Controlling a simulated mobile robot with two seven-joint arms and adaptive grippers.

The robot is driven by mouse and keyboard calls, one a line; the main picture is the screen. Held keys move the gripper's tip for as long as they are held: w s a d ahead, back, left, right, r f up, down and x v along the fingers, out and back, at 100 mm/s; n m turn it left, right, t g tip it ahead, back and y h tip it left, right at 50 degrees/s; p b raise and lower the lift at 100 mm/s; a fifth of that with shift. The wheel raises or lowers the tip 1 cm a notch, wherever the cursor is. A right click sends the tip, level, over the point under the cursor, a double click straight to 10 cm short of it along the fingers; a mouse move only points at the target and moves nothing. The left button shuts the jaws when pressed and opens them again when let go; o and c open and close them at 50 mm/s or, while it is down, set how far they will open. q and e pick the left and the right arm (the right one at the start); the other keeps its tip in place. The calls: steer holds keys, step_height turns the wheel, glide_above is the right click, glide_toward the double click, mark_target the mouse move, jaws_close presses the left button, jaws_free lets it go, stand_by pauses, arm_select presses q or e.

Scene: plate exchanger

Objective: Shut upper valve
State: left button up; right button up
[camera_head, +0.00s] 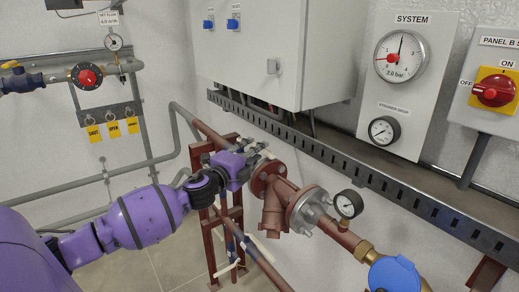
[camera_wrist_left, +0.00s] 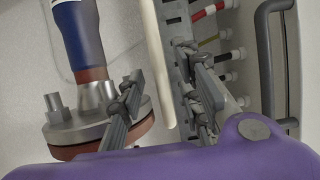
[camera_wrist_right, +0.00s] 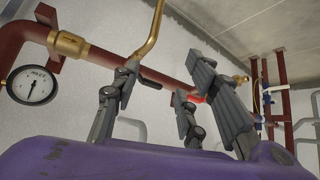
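My left gripper (camera_head: 256,152) is at the upper pipe, left of the flanged rusty strainer. The upper valve's cream lever (camera_wrist_left: 157,65) runs between its two fingers in the left wrist view, with gaps visible on both sides. The left gripper (camera_wrist_left: 166,95) is open there. A blue body with a silver flange (camera_wrist_left: 80,40) shows left of the fingers. In the head view the gripper mostly hides the upper valve.
A lower pipe with a blue valve and cream lever (camera_head: 228,268) runs below my left gripper. A small gauge (camera_head: 347,204) and a blue meter (camera_head: 394,274) stand to the right. A grey cabinet (camera_head: 290,45) and cable tray (camera_head: 350,168) are on the wall above.

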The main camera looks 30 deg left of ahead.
arm_select(q)
steer(key=shift+w, duration=1.65)
steer(key=c, duration=0.7)
jaws_close()
arm_select(e)
steer(key=shift+w+a, duration=0.1)
